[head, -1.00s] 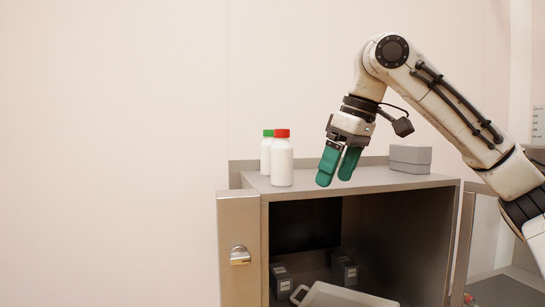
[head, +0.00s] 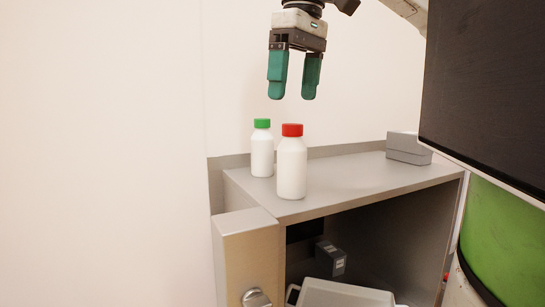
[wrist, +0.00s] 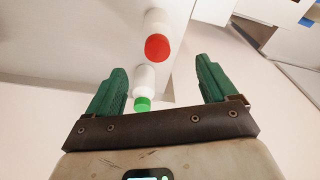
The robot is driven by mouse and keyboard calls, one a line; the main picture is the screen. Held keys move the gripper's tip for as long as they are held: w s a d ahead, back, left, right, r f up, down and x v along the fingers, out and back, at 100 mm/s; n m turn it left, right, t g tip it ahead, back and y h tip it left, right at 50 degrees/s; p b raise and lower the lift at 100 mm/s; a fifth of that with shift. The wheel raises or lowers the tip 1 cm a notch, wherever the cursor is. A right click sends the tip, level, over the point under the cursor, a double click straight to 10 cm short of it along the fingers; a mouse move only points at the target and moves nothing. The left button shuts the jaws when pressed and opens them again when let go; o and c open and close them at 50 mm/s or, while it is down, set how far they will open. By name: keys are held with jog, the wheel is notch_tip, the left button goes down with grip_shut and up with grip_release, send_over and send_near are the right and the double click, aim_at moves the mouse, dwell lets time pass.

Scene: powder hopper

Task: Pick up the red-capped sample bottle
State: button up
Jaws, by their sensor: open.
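The red-capped sample bottle (head: 291,168) is white and stands upright on top of the grey cabinet, near its front left. In the wrist view its red cap (wrist: 157,47) shows ahead of the fingertips, roughly midway between them. A similar green-capped bottle (head: 262,152) stands just behind it to the left; it also shows in the wrist view (wrist: 144,86), between my fingers in the picture. My gripper (head: 291,97) has two green fingers, spread apart and empty, pointing down. It is above the bottles and touches neither.
The cabinet top (head: 345,176) has a low back lip and clear room right of the bottles. A grey box (head: 408,147) sits at its right back. Below is an open compartment with a grey bin (head: 340,293). A latch (head: 256,298) is on the front left.

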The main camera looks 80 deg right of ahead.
send_over(291, 142)
jog(key=d, duration=0.2)
jog(key=f, duration=0.4)
jog(key=shift+w+a+f, duration=0.1)
jog(key=shift+a+f, duration=0.1)
jog(key=shift+f, duration=0.1)
jog(key=shift+d+f, duration=0.15)
jog(key=shift+f, duration=2.75)
jog(key=c, duration=1.3)
